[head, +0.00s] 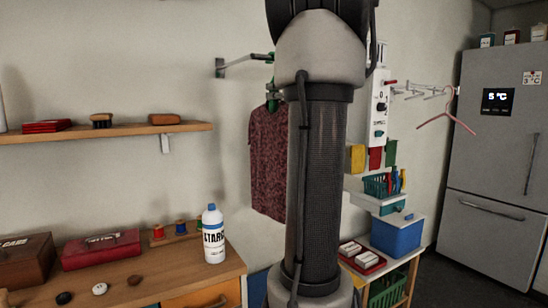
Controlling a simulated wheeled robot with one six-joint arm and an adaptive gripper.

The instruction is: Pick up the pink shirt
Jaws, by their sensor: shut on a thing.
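A dark, dusky pink-red speckled shirt (268,160) hangs upright in front of the wall, left of centre. Its right side is hidden behind my own arm, which stands across the middle of the view. A bit of a green hanger (271,86) shows at the shirt's top, below a wall bracket (240,66).
A wooden counter (215,270) at lower left holds a white bottle (213,235), boxes and spools. A wooden shelf (60,135) is above. A pink hanger (447,118) hangs from a rail. A fridge (500,150) and blue bin (397,235) stand right.

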